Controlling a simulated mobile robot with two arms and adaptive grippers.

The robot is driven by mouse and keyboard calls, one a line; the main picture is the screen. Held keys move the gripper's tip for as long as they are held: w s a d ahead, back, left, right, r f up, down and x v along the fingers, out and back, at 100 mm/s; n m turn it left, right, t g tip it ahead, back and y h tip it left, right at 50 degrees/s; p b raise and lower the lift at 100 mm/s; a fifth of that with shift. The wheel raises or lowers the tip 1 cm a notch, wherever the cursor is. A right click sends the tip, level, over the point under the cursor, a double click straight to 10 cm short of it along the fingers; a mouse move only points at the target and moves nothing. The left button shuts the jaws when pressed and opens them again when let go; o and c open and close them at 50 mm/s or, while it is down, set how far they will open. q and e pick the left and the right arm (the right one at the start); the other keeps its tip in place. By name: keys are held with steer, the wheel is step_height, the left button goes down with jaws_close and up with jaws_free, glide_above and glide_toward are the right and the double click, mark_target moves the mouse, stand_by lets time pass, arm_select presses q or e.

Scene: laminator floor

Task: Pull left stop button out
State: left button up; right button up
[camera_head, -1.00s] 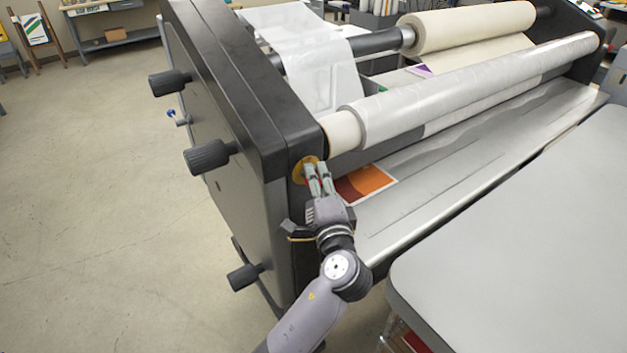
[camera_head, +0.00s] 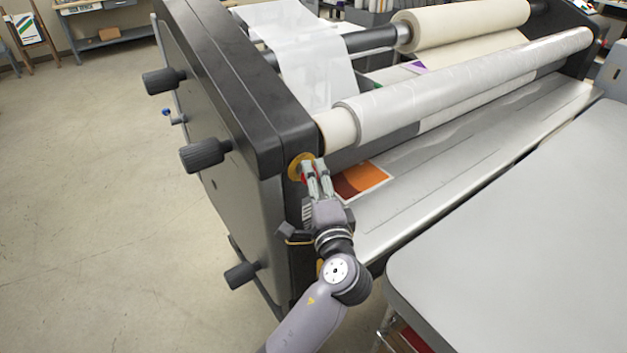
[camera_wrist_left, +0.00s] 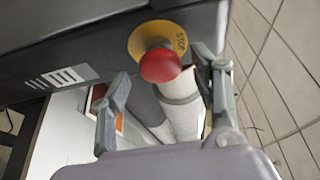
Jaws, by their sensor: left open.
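The left stop button is a red knob on a yellow round plate marked STOP. In the left wrist view the red knob (camera_wrist_left: 160,66) stands out in front of its yellow plate (camera_wrist_left: 174,36), between my two fingers. My left gripper (camera_wrist_left: 165,82) is open, with a finger to either side of the knob and no clear contact. In the head view the yellow plate (camera_head: 296,165) shows on the laminator's front end panel, with my left gripper (camera_head: 314,166) right at it, hiding most of the red knob. My right gripper is not in view.
The black laminator end housing (camera_head: 228,85) with several dark knobs stands to the left. A white film roll (camera_head: 450,88) and an orange print (camera_head: 362,180) on the bed lie to the right. A grey table (camera_head: 510,240) fills the lower right. Floor at left is clear.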

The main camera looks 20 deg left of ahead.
arm_select(q)
steer(key=v, duration=1.1)
